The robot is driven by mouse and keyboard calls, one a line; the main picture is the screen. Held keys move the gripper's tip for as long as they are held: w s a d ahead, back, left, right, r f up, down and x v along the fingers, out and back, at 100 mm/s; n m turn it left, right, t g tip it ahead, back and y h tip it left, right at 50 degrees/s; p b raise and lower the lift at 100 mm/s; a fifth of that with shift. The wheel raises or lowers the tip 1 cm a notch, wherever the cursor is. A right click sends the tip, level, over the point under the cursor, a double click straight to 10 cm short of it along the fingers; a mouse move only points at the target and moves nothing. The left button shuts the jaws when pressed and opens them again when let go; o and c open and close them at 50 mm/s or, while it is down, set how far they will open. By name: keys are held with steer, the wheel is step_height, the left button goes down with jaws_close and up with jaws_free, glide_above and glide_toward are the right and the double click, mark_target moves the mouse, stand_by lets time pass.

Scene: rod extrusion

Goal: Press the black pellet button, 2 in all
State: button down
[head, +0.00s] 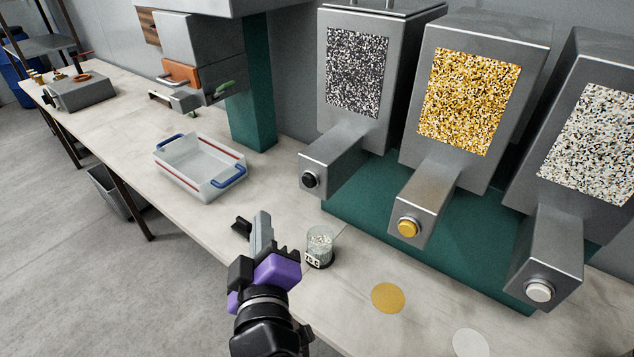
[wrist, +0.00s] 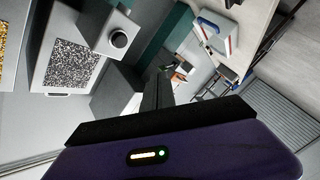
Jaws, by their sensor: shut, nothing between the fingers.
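The black button (head: 310,179) is on the front of the left dispenser's spout, below a window of black and white pellets (head: 356,72). In the wrist view the black button (wrist: 119,38) shows at the upper left, apart from my gripper. My gripper (head: 262,218) is shut and empty, in front of and to the lower left of the black button. Its fingers also show in the wrist view (wrist: 158,88). A clear jar (head: 320,247) with a label and some pale pellets in it stands on the table just right of my gripper.
A yellow button (head: 408,227) and a white button (head: 539,291) are on the other two dispensers. A yellow disc (head: 388,298) and a white disc (head: 471,343) mark the table. A clear tray with blue handles (head: 190,183) stands to the left.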

mark_target(302, 180)
steer(key=shift+d, duration=0.1)
steer(key=w+d+p, duration=0.2)
steer(key=w+d, duration=0.3)
steer(key=w, duration=0.2)
stand_by(0.6)
steer(key=shift+d, duration=0.15)
stand_by(1.8)
steer(key=shift+w+d+p, duration=0.25)
steer(key=shift+w+p, duration=0.05)
steer(key=shift+w+d, duration=0.35)
steer(key=shift+w, duration=0.05)
stand_by(1.1)
steer(key=shift+a, duration=0.1)
steer(key=shift+s+a, duration=0.5)
steer(key=shift+s, duration=0.25)
steer(key=shift+s+a+b, duration=0.35)
steer(key=shift+s+a, duration=0.45)
steer(key=shift+s, duration=0.2)
steer(key=shift+s+a+b, duration=0.3)
steer(key=shift+s+a, duration=0.45)
steer(key=shift+s, duration=0.25)
